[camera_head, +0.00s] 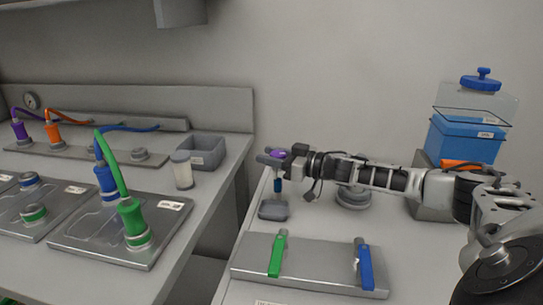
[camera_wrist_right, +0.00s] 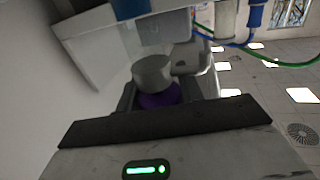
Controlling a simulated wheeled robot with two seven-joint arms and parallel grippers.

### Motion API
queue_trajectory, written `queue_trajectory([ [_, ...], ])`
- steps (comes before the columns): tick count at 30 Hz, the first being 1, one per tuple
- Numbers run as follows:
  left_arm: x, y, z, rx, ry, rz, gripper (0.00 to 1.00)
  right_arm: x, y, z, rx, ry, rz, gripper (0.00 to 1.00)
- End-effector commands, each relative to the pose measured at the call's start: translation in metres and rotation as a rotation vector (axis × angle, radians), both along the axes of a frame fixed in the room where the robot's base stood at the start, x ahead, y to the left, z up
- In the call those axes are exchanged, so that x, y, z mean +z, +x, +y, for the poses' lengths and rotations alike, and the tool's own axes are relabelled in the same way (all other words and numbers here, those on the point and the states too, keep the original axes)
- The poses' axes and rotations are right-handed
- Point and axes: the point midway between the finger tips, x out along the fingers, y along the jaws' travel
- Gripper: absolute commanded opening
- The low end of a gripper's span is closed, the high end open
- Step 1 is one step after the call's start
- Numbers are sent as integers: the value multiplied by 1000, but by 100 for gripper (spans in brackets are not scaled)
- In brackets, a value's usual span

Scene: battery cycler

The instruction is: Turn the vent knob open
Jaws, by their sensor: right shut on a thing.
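My right gripper (camera_head: 274,158) reaches in from the right, over the left edge of the right-hand bench. It is shut on a purple piece (camera_head: 278,154). In the right wrist view the purple piece (camera_wrist_right: 160,98) sits between the fingers, with a grey round part (camera_wrist_right: 152,73) against it. A blue knob (camera_head: 483,76) stands on the clear lid of a blue container (camera_head: 462,140) at the back right, well apart from the gripper. I cannot tell for sure which part is the vent knob. My left gripper is not in view.
Below the gripper are a small blue piece (camera_head: 278,185) and a grey block (camera_head: 273,210). A metal plate (camera_head: 320,262) with green and blue handles lies in front. The left bench holds cabled plugs, a white jar (camera_head: 182,170) and a grey bin (camera_head: 203,152). A gap separates the benches.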

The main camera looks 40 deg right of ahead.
Motion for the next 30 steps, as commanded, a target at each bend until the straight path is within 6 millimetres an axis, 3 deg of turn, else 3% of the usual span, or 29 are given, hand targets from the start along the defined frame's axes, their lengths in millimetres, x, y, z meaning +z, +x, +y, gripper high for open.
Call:
queue_trajectory([
  [7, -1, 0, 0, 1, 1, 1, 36, 2, 0, 1, 3, 3, -3, 14],
  [8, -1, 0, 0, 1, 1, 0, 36, 2, 0, 1, 3, 3, -3, 40],
  [10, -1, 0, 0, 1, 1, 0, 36, 1, 0, 1, 3, 3, -3, 59],
  [20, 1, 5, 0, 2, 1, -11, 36, 0, -2, -1, 0, 1, 0, 59],
  [30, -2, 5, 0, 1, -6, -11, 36, -2, -43, -20, 0, -2, 6, 59],
])
